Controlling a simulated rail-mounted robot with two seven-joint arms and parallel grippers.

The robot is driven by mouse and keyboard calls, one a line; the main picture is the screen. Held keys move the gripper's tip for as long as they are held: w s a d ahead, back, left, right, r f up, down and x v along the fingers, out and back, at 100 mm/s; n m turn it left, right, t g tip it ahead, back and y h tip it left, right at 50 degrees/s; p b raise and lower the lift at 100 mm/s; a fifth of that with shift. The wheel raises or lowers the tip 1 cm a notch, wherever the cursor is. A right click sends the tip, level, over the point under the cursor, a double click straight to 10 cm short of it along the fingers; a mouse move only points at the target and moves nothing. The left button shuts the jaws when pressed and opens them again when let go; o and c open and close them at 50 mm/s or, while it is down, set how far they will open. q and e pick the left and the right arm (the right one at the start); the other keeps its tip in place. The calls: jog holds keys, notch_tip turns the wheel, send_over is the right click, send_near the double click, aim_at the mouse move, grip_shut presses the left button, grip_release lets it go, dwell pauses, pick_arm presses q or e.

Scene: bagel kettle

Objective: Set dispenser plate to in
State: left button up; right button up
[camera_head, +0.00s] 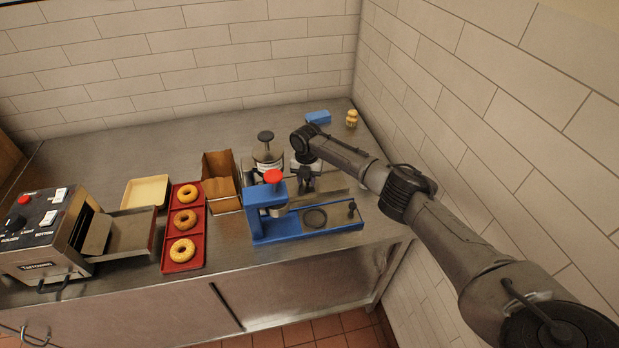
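The blue dispenser (258,222) with a red knob on top stands near the front edge of the steel counter. A flat plate (335,213) with a dark ring extends to its right along the blue base, with a small dark knob (351,206) at its right end. My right arm comes in from the right. My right gripper (306,178) points down behind the dispenser, above or beside the far side of the plate, apart from the small knob. Its fingers are small and dark here, and I cannot tell their opening. My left gripper is not in view.
A red tray (168,254) with three bagels, a cardboard box (219,180), a tan tray (145,192) and a toaster (45,235) stand to the left. A lidded jar (267,160) is behind the dispenser. A blue block (318,117) and a yellow item (352,118) lie at the back right.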

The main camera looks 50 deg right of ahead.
jog(key=shift+o, duration=1.4)
jog(key=shift+w+a, duration=0.15)
jog(key=shift+o, duration=0.3)
notch_tip(320, 180, up, 14)
jog(key=p, duration=0.1)
jog(key=shift+f, duration=0.1)
